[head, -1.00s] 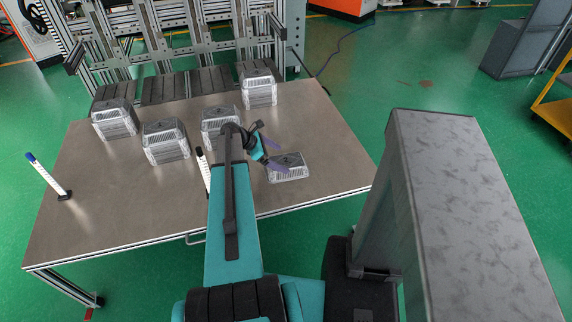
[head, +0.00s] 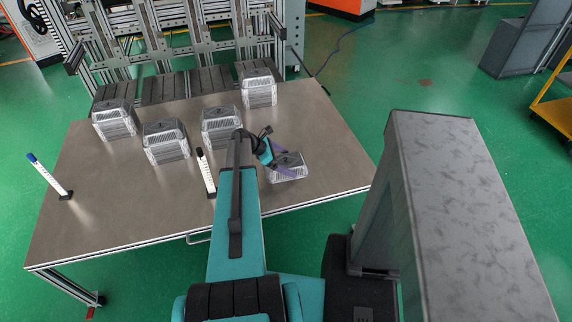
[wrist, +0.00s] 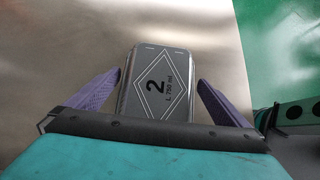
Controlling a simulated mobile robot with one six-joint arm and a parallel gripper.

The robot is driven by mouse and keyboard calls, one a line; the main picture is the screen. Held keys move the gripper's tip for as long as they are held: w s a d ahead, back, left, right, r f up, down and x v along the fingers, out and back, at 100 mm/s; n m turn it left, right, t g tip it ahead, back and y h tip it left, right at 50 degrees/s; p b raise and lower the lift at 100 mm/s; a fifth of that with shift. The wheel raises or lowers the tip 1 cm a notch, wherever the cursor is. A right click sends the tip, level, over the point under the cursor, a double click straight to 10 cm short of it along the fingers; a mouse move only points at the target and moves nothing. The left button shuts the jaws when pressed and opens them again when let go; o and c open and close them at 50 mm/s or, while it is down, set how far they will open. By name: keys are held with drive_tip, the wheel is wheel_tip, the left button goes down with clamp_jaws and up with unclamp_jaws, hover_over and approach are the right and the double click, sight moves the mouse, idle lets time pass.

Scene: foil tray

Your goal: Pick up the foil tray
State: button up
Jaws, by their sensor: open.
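A single foil tray (head: 289,173), silver with a dark lid, lies flat on the table right of my arm. In the wrist view the lid (wrist: 160,88) shows a diamond outline, a "2" and "L.750 ml". My gripper (head: 280,166) is at this tray, its purple fingers open. In the wrist view the fingers (wrist: 161,92) stand on either side of the tray, with a gap at each side. The tray's near end is hidden behind my gripper body.
The table (head: 120,215) is bare at front left.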

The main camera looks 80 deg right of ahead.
drive_tip(key=c, duration=0.9)
drive_tip(key=shift+r, duration=0.2)
drive_tip(key=shift+r+b, duration=0.3)
drive_tip(key=shift+r, duration=0.55)
drive_tip(key=shift+a+r, duration=0.35)
drive_tip(key=shift+r, duration=0.4)
drive_tip(key=a+b, duration=0.1)
drive_tip(key=a, duration=0.4)
drive_tip(key=a+r, duration=0.1)
drive_tip(key=a, duration=0.4)
drive_tip(key=a+b, duration=0.1)
drive_tip(key=a, duration=0.4)
drive_tip(key=shift+a+r+b, duration=0.15)
drive_tip(key=shift+r+b, duration=0.1)
drive_tip(key=shift+b, duration=0.1)
